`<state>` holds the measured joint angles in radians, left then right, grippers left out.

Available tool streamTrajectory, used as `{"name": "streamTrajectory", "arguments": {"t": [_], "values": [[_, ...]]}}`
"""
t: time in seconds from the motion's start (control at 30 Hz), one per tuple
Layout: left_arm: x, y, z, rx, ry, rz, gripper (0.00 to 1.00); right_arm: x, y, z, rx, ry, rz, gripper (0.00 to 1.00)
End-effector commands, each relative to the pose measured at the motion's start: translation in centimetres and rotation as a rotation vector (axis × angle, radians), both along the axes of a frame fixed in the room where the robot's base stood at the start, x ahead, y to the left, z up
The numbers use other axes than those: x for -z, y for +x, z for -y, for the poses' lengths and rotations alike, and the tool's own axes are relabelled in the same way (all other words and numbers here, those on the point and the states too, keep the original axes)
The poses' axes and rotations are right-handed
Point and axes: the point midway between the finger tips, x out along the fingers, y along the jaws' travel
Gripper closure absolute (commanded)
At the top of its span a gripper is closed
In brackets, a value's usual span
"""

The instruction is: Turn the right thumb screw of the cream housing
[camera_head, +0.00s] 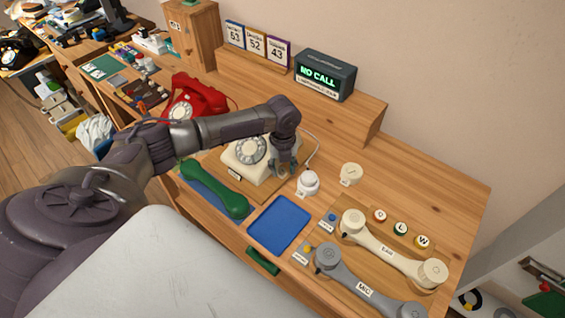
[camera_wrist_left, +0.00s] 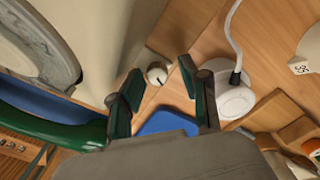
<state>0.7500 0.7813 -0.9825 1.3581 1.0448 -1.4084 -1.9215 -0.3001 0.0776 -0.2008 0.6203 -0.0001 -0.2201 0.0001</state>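The cream housing (camera_head: 232,160) is a dial phone on a wooden base, behind my left arm. My left gripper (camera_head: 286,168) is open at the housing's right side, pointing down. In the left wrist view the housing's cream side (camera_wrist_left: 112,35) is at upper left with its grey dial (camera_wrist_left: 35,55). A small round pale thumb screw (camera_wrist_left: 157,73) with a dark line on its face shows between the two open fingertips (camera_wrist_left: 159,80). I see a gap on both sides of it; contact cannot be told. My right gripper is not in view.
A white round piece (camera_head: 308,184) with a cord stands just right of my gripper. A green handset (camera_head: 213,188) and a blue mat (camera_head: 279,224) lie in front. Cream (camera_head: 392,249) and grey (camera_head: 365,285) handsets lie at right. A red phone (camera_head: 195,98) stands behind my arm.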

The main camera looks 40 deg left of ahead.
Motion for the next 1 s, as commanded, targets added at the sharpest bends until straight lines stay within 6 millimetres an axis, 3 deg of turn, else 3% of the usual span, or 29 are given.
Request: {"name": "streamTrajectory", "arguments": {"t": [0.27,0.7,1.0], "values": [[-0.3,0.0,-0.3,-0.003,0.006,0.000,0.53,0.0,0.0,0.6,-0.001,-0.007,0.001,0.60],[-6.3,0.1,0.0,-0.001,0.002,0.001,0.53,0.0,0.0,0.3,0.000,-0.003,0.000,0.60],[-8.0,0.0,0.0,-0.001,0.002,-0.001,0.53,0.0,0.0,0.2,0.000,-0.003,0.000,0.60]]}}
